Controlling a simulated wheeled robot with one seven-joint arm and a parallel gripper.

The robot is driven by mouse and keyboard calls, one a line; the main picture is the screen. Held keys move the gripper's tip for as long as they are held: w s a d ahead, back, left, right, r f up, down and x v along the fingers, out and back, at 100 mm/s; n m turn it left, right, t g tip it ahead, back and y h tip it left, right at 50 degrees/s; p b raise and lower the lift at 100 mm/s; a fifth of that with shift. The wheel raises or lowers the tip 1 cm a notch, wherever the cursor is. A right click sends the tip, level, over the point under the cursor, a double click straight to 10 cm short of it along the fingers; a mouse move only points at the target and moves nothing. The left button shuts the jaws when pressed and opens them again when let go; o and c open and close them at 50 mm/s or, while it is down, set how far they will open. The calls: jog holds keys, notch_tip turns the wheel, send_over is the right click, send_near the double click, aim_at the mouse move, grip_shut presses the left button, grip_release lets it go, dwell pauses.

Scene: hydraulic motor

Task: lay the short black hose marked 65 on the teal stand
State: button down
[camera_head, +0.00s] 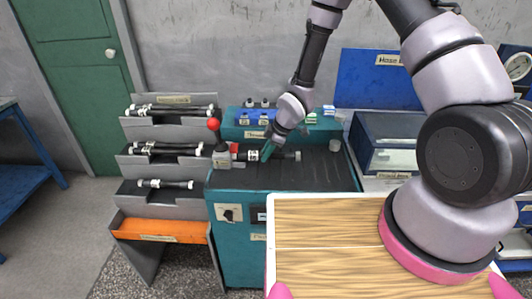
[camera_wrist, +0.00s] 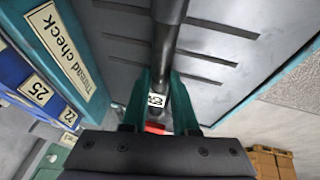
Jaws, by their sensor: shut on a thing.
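My gripper (camera_head: 266,152) is shut on a short black hose (camera_head: 285,155), which lies crosswise over the dark ribbed top of the teal stand (camera_head: 315,180). In the wrist view the green fingers of my gripper (camera_wrist: 160,85) close on both sides of the hose (camera_wrist: 165,45). A white label (camera_wrist: 156,100) on the hose sits between the fingers; its number is too small to read surely. The hose is level and close to the stand's top (camera_wrist: 120,45). I cannot tell whether it touches. Part of the hose is hidden behind the fingers.
A grey rack (camera_head: 127,166) with several black hoses and an orange bottom tray (camera_head: 160,229) stands at the left. A red-knobbed device (camera_head: 215,140) is at the stand's left end. Fittings on a blue block (camera_head: 255,117) line its back. A wooden tabletop (camera_head: 330,235) is in front.

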jog(key=shift+f, duration=0.65)
jog(key=c, duration=0.6)
grip_release()
jog(key=shift+s+f, duration=0.1)
jog(key=v, duration=1.1)
